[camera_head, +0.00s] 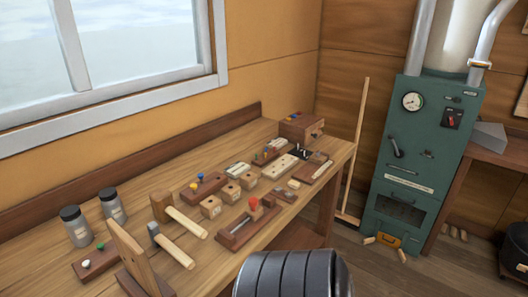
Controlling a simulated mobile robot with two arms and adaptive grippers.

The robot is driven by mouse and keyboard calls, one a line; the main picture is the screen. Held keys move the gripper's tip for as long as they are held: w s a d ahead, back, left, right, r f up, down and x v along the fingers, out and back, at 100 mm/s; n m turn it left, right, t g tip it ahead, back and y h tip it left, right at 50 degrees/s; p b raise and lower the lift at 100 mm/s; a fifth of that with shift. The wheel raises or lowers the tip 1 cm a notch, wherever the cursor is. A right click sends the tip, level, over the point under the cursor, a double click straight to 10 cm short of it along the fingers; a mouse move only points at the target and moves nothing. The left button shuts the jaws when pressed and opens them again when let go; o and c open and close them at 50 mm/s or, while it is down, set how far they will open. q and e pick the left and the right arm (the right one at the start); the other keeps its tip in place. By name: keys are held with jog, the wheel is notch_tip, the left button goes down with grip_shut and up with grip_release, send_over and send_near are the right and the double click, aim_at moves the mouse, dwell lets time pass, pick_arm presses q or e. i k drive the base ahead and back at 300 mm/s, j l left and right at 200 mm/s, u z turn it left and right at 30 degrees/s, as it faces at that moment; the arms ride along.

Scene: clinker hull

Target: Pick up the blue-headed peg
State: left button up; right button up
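A small blue-headed peg (193,186) stands in a dark wooden block (210,186) near the middle of the workbench. A yellow-headed peg (201,176) stands beside it in the same block. The shafts are too small to make out. More tiny coloured heads, some perhaps blue, show on a wooden box (302,128) at the bench's far end. Neither of my grippers is in view.
The wooden workbench (215,270) runs along the wall under a window. Mallets (180,220), two dark-lidded jars (76,227), an upright wooden piece (127,250) and a tray with a red-topped item (240,228) crowd it. A green stove (408,150) stands at right.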

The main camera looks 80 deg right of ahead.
aim_at(200, 176)
jog(key=z, duration=2)
jog(key=l+u, duration=0.1)
jog(key=u, duration=0.7)
jog(key=k+l+u, duration=0.1)
jog(key=l+u, duration=0.25)
jog(key=k+l+u, duration=0.1)
jog(key=l+u, duration=0.25)
jog(key=k+l+u, duration=0.2)
jog(key=l+u, duration=0.15)
jog(key=l, duration=0.1)
